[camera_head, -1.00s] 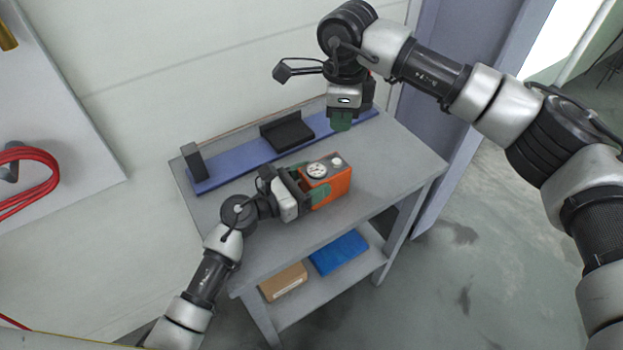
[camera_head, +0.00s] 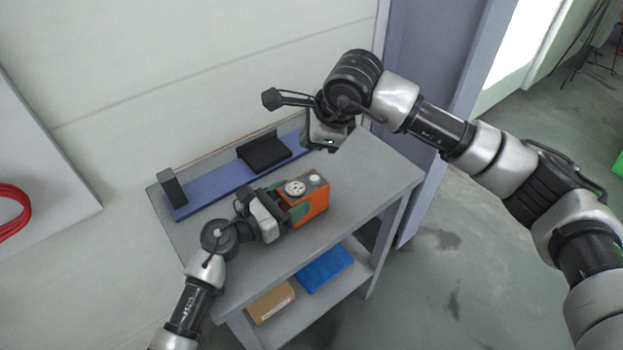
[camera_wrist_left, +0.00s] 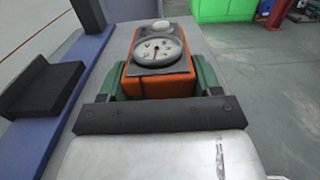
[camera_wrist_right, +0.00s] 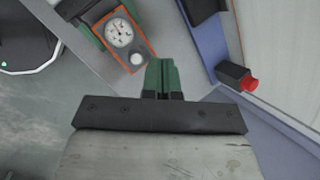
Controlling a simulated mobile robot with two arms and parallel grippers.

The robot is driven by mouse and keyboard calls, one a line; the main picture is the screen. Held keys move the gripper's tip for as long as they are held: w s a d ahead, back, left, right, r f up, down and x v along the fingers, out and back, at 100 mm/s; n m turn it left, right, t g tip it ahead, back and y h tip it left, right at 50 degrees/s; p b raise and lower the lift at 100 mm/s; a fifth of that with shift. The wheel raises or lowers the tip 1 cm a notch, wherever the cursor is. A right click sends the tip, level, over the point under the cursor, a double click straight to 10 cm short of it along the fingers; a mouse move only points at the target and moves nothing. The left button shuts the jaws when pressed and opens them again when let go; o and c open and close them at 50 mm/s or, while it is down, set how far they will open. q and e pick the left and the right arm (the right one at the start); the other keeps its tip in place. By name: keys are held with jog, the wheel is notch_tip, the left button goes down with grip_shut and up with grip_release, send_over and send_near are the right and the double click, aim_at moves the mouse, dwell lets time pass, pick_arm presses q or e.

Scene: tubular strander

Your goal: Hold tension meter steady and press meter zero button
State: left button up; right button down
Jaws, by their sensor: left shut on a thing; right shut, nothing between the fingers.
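The tension meter (camera_head: 310,206) is an orange box with a dark top, a round white dial and a round pale button (camera_head: 315,179). It rests on the grey table's top. My left gripper (camera_head: 291,208) is shut on it from the left, and its green fingers flank the body in the left wrist view (camera_wrist_left: 160,84). The dial and button also show in the right wrist view, with the button (camera_wrist_right: 136,59) nearest my fingers. My right gripper (camera_wrist_right: 161,76) is shut and empty, above the table and apart from the meter. In the head view its fingertips are mostly hidden.
A blue rail (camera_head: 215,189) with a black block (camera_head: 264,152) and an upright dark post (camera_head: 172,187) lies along the table's back. A red-tipped part (camera_wrist_right: 248,83) shows near the rail. The lower shelf holds a blue box (camera_head: 326,268) and a cardboard box (camera_head: 271,301).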

aim_at(314, 180)
jog(key=t+y, duration=0.1)
jog(key=r, duration=0.1)
jog(key=r+t+y, duration=0.1)
jog(key=shift+s+d+r+t+y, duration=0.15)
jog(key=shift+s+d+t+y, duration=0.15)
jog(key=shift+s, duration=0.05)
jog(key=shift+f, duration=4.45)
jog(key=shift+f, duration=0.15)
jog(key=shift+f, duration=0.25)
jog(key=shift+f, duration=0.4)
jog(key=shift+r, duration=0.8)
